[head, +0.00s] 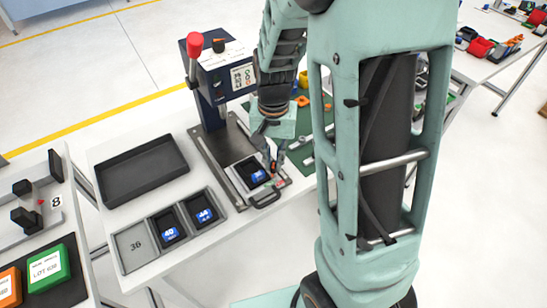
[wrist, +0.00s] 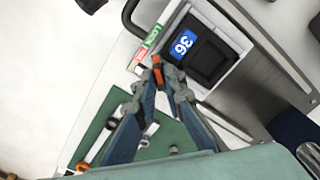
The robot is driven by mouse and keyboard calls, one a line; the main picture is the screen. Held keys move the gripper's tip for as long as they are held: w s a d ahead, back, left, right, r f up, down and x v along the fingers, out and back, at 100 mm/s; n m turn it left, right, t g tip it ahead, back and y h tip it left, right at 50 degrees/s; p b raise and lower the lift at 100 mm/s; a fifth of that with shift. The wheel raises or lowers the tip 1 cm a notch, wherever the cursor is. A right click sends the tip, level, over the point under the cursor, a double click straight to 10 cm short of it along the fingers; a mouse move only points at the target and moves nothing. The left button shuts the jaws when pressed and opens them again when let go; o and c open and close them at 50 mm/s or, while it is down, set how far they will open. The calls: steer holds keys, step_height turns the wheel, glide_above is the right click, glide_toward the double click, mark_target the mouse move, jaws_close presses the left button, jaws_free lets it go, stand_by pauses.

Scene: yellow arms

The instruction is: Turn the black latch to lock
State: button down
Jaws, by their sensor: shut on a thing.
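My gripper (head: 275,180) is at the right side of a grey tray fixture (head: 237,176) on the press base. In the wrist view my gripper (wrist: 160,64) has its fingertips together beside the fixture, at its labelled edge. They are shut on the latch, which is mostly hidden; a small orange piece (wrist: 157,74) shows between the fingers. A green LOCK label (wrist: 152,37) and a red label (wrist: 140,54) lie just beyond the fingertips. A black block with a blue 36 label (wrist: 185,44) sits in the fixture. The latch's exact angle cannot be told.
A blue press (head: 212,85) with a red-knobbed lever stands behind the fixture. A black tray (head: 143,168) and a bin row (head: 130,245) with blocks 40 and 44 are to the left. A green mat (head: 300,158) with small parts is to the right.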

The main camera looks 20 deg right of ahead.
mark_target(274, 164)
steer(key=m+p, duration=0.2)
steer(key=m, duration=0.3)
steer(key=shift+r+m, duration=0.15)
steer(key=shift+m, duration=0.15)
steer(key=shift+m+p, duration=1)
steer(key=shift+m, duration=1.2)
steer(key=c, duration=2.3)
jaws_free()
step_height(274, 164, up, 12)
